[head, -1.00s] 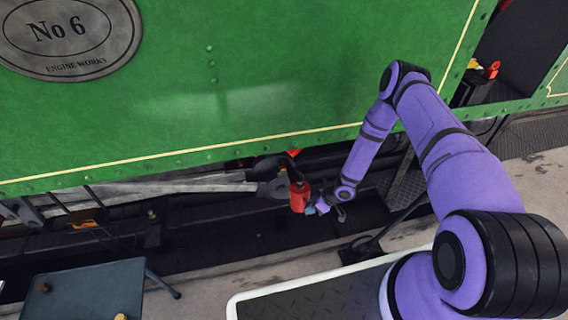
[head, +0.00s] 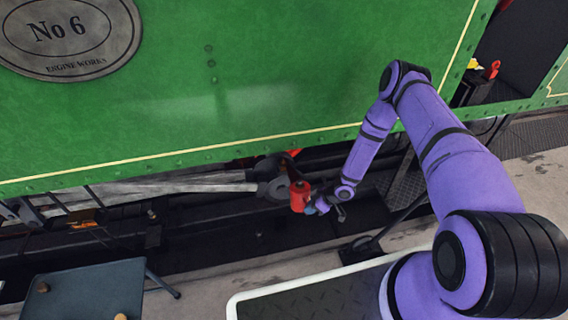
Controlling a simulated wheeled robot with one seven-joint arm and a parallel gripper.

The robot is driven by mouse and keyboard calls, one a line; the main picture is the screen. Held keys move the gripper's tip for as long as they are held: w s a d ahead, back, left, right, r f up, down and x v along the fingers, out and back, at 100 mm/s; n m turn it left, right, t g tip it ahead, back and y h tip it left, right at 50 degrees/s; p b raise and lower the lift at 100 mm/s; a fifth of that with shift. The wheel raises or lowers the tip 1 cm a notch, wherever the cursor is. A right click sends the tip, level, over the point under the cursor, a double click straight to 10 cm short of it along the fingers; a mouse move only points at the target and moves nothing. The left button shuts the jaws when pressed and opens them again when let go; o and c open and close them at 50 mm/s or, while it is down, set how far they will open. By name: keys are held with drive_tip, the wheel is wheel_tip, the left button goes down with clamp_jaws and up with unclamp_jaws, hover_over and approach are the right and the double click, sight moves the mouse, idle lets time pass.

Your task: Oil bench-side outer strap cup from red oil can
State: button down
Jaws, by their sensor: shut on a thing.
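My gripper (head: 317,203) is at the end of the purple arm, low beside the green tram's lower edge. It is shut on the red oil can (head: 300,196), which looks roughly upright. The can is in front of the dark round end of a grey rod (head: 205,184) under the tram side. The can's spout and the strap cup are too small or hidden to tell, so I cannot tell whether they touch.
The green tram side (head: 250,80) fills the upper view. A dark bench (head: 85,290) with small knobs stands at the lower left. A white-rimmed tread plate (head: 300,295) is below my arm. A red and yellow item (head: 484,67) is at the upper right.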

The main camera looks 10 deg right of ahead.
drive_tip(key=shift+w+r+g, duration=0.1)
drive_tip(key=shift+r+g, duration=0.3)
drive_tip(key=shift+r, duration=0.95)
drive_tip(key=shift+f, duration=0.1)
wheel_tip(320, 180, down, 7)
drive_tip(key=n+t, duration=0.1)
drive_tip(key=t, duration=0.2)
drive_tip(key=shift+w, duration=0.25)
idle(0.4)
idle(0.6)
